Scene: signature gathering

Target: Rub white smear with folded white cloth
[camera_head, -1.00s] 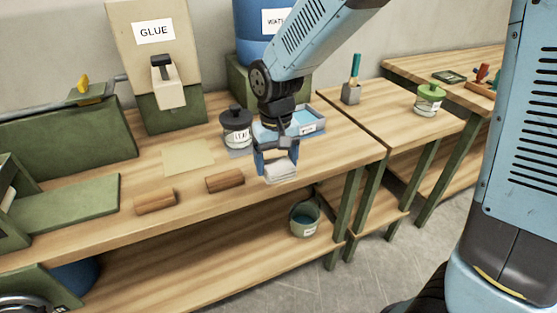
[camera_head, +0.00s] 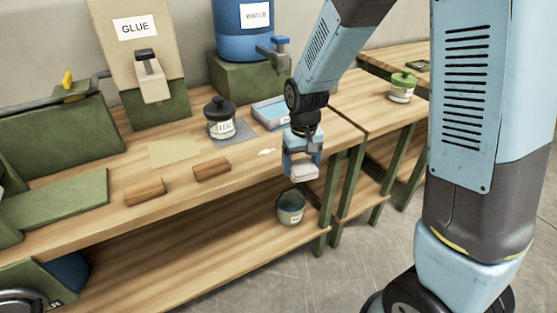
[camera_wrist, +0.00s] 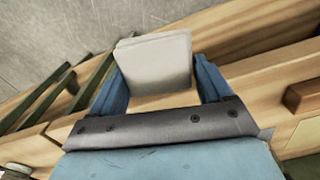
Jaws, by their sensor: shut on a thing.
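My gripper (camera_head: 302,166) is shut on the folded white cloth (camera_head: 303,171), at the front right edge of the workbench (camera_head: 240,190). In the wrist view the cloth (camera_wrist: 154,63) sits between the two blue fingers, with the bench edge and floor behind it. The white smear (camera_head: 266,152) is a small pale patch on the bench top, to the left of my gripper and apart from the cloth. The smear is uncovered in the head view.
A dark-lidded jar (camera_head: 220,122) on a grey sheet and a blue tray (camera_head: 270,113) stand behind the smear. Two wooden blocks (camera_head: 145,191) (camera_head: 212,169) lie to its left. A bucket (camera_head: 290,207) stands on the lower shelf. A blue barrel (camera_head: 243,30) stands at the back.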

